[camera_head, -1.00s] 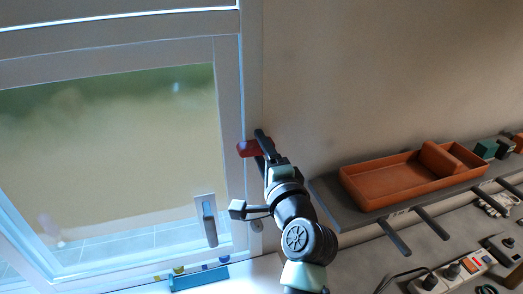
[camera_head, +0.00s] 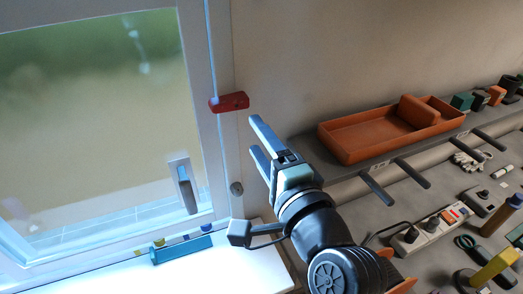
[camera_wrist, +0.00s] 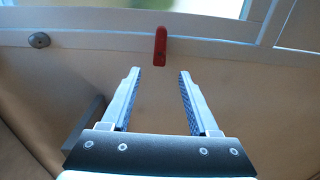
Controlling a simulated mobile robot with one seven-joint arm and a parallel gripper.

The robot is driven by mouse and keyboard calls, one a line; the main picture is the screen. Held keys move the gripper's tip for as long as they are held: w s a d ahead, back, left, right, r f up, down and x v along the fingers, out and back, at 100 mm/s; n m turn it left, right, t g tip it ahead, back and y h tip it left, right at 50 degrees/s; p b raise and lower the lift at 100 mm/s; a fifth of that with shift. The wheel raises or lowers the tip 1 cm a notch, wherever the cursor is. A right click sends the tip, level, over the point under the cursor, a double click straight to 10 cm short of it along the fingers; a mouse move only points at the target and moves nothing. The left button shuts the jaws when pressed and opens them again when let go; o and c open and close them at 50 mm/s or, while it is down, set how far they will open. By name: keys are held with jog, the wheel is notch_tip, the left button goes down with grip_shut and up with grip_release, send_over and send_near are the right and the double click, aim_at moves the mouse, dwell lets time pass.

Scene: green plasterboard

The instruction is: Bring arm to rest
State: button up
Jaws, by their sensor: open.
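My gripper (camera_head: 257,140) is open and empty in the head view, pointing up and left toward the window frame. Its two fingers also show apart in the wrist view (camera_wrist: 158,76), with only bare wall between them. A red block (camera_head: 229,102) sits on the window frame's right edge, above and left of the fingertips and apart from them. In the wrist view the red block (camera_wrist: 160,43) is beyond the fingertips, near the frame's edge.
The window (camera_head: 95,120) with its handle (camera_head: 185,186) fills the left. A blue bar (camera_head: 182,249) lies on the white sill. To the right, a shelf (camera_head: 309,147) carries an orange tray (camera_head: 349,149). A power strip (camera_head: 432,231) and tools crowd the surface below.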

jog(key=shift+s+d, duration=0.15)
jog(key=shift+s, duration=0.2)
jog(key=s+a+r+n+t+h+b, duration=0.1)
jog(key=s+r+n+t+h, duration=0.1)
jog(key=r, duration=0.7)
jog(key=s+a+r+n+t+h+b, duration=0.1)
jog(key=s+r+n+t, duration=0.3)
jog(key=r, duration=0.5)
jog(key=s+a+r+n+t+h+b, duration=0.1)
jog(key=s+r+n+t+h+b, duration=0.1)
jog(key=s+r+n+t, duration=0.2)
notch_tip(320, 180, up, 5)
jog(key=s+n, duration=0.2)
jog(key=n, duration=0.2)
jog(key=shift+a+n+h, duration=0.15)
jog(key=shift+n+h, duration=0.15)
